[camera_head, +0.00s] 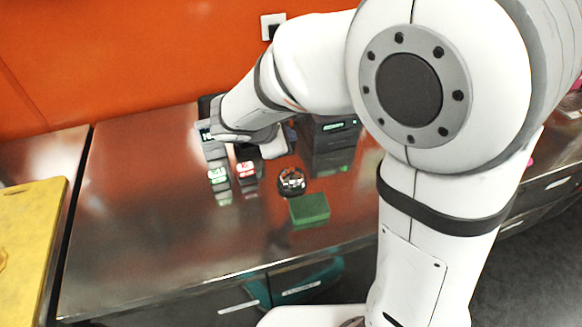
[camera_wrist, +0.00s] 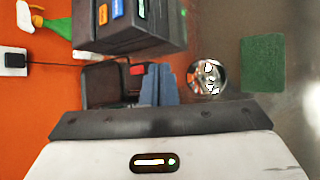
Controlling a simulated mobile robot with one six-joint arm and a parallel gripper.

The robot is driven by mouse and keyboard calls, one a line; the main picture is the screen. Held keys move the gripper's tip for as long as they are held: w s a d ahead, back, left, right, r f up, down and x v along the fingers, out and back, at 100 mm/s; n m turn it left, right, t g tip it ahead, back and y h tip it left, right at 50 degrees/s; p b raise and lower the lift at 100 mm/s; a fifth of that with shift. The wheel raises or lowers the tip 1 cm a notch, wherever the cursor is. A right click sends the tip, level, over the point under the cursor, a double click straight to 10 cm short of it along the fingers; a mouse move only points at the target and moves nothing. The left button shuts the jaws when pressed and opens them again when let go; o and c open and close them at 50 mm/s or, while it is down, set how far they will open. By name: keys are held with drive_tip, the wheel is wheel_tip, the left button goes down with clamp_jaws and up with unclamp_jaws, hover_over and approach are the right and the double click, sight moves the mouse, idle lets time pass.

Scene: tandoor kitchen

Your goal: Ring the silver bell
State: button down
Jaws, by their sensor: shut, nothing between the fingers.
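The silver bell (camera_head: 291,181) is a small shiny dome on the metal counter, just behind a green block (camera_head: 309,209). In the wrist view the bell (camera_wrist: 207,77) shows to the right of my gripper (camera_wrist: 158,72), with the green block (camera_wrist: 263,63) further right. My gripper's blue-grey fingers are together, with nothing visible between them. They appear beside the bell in the picture, not over it; I cannot tell their height above the counter. In the head view my own arm hides most of the gripper.
A dark boxy machine (camera_head: 332,148) stands behind the bell; it fills the upper part of the wrist view (camera_wrist: 125,42). Small devices with lit green (camera_head: 218,174) and red (camera_head: 246,169) displays stand left of the bell. The counter's left part (camera_head: 130,220) is clear. A yellow board (camera_head: 35,240) lies far left.

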drive_tip(key=shift+f+b, duration=3.25)
drive_tip(key=shift+f, duration=1)
drive_tip(key=shift+f, duration=0.15)
drive_tip(key=shift+f+b, duration=0.25)
drive_tip(key=shift+b, duration=0.2)
drive_tip(key=shift+f+b, duration=0.45)
drive_tip(key=shift+r+p, duration=0.65)
drive_tip(key=shift+r, duration=0.25)
drive_tip(key=shift+r, duration=0.1)
wheel_tip(320, 180, up, 5)
drive_tip(key=p, duration=0.3)
drive_tip(key=shift+p, duration=0.35)
